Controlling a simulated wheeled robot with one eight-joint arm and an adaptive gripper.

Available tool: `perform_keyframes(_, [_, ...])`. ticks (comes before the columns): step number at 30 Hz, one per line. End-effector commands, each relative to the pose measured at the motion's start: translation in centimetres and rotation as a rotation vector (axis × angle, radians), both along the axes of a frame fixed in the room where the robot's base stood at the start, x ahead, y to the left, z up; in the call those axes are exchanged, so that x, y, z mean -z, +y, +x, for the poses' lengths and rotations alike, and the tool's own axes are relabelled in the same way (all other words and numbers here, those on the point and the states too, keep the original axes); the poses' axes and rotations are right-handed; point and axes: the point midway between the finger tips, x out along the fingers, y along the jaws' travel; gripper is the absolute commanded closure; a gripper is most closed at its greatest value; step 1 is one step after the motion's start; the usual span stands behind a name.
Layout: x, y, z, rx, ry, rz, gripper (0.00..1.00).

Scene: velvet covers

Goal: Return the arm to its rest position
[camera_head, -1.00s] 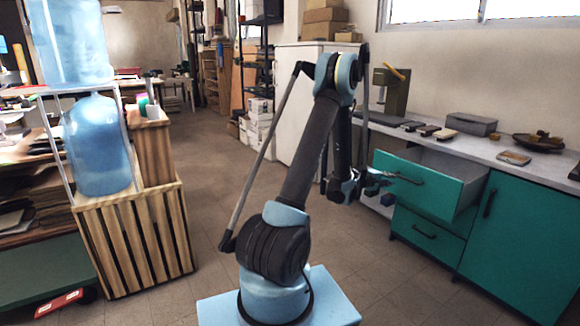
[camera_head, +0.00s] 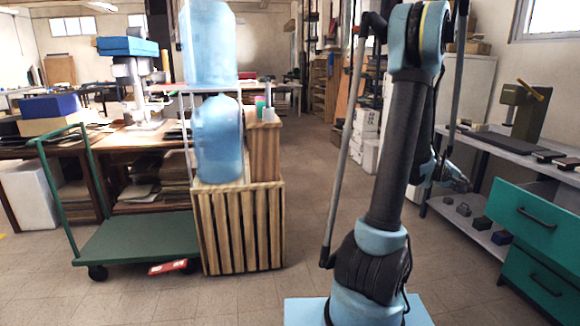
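My arm stands upright on my light blue base at the right of the picture, with its upper part folded over at the top. My gripper (camera_head: 455,178) hangs low behind the arm, to its right, in front of the counter's open shelves. It is small and partly hidden by the arm, so I cannot tell whether its fingers are open or shut. I see nothing clearly held in it.
A teal drawer (camera_head: 535,215) stands pulled out at the right. A slatted wooden crate (camera_head: 242,235) with blue water bottles (camera_head: 217,140) stands left of the arm. A green trolley (camera_head: 135,238) is farther left. The floor between crate and arm is clear.

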Motion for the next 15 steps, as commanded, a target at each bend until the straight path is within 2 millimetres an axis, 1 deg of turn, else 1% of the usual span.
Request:
perform_keyframes(1, [-0.5,1.7,0.0,-0.006,-0.008,0.025,0.81])
perform_keyframes(8, [-1.8,8.5,-0.5,-0.019,-0.043,0.147,0.81])
perform_keyframes(15, [-2.4,15.8,-2.1,-0.035,-0.062,0.281,0.81])
